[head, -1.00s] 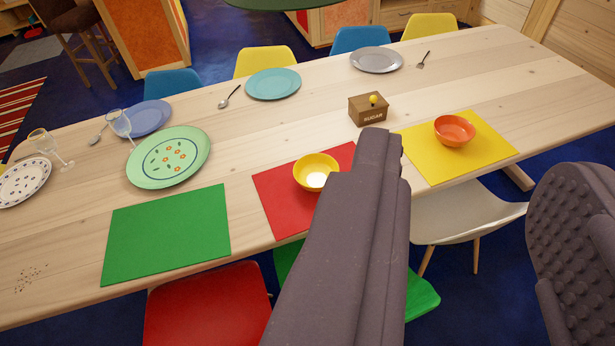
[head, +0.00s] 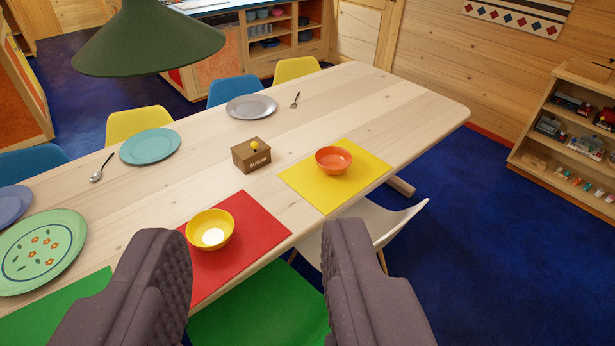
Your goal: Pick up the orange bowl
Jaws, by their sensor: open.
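The orange bowl (head: 333,160) sits upright on a yellow placemat (head: 368,165) near the right end of the wooden table. My gripper (head: 258,252) is open, with its two dark fingers in the lower part of the view and nothing between them. The bowl is beyond the fingertips, up and slightly left of the right finger, and apart from both.
A yellow bowl (head: 210,229) stands on a red placemat (head: 262,229) beside my left finger. A sugar box (head: 251,155) is left of the orange bowl. A green lamp (head: 150,40) hangs at upper left. A white chair (head: 378,225) is at the near edge.

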